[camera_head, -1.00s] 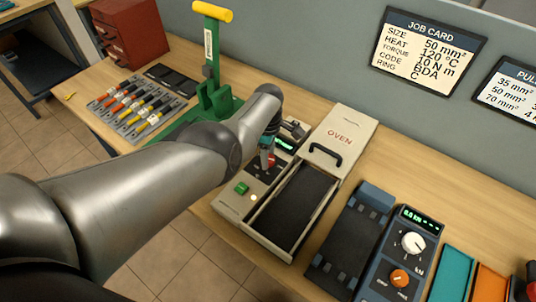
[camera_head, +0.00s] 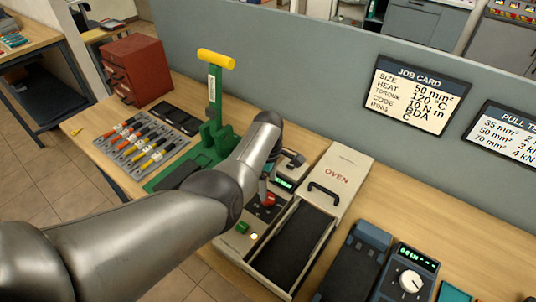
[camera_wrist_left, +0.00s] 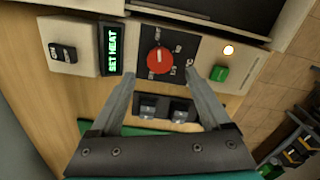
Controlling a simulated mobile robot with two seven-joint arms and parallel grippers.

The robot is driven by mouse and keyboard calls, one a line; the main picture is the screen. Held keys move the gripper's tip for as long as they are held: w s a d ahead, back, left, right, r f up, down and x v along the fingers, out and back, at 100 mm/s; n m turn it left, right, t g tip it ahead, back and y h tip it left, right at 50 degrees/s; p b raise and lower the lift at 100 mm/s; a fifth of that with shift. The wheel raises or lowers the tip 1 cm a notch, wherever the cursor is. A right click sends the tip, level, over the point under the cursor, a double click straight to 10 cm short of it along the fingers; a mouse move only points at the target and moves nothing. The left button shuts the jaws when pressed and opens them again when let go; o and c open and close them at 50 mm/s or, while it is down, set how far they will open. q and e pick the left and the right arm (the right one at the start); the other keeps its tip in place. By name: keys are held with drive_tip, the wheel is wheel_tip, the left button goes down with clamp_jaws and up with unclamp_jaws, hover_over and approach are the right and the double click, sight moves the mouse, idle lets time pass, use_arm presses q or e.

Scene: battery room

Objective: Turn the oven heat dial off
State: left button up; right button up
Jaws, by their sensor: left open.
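The oven (camera_head: 337,172) is a cream box with an open drawer and a control panel on its left side. The red heat dial (camera_head: 268,199) sits on that panel. In the left wrist view the red dial (camera_wrist_left: 159,61) lies on a black scale plate, just beyond and between the fingertips. My left gripper (camera_wrist_left: 162,75) is open and empty, its two fingers pointing at the panel. In the head view my left gripper (camera_head: 266,180) is at the panel, partly hidden by its arm. The right gripper is not in view.
A green display reading SET HEAT (camera_wrist_left: 112,47), a black rocker switch (camera_wrist_left: 62,53), a green button (camera_wrist_left: 219,74) and a lit lamp (camera_wrist_left: 228,50) are near the dial. A green press (camera_head: 212,130) with a yellow handle stands left of the oven.

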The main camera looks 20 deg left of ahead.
sight(268, 197)
use_arm(q)
wheel_tip(268, 197, up, 10)
drive_tip(key=p, duration=0.2)
drive_tip(key=shift+f, duration=0.25)
idle(0.3)
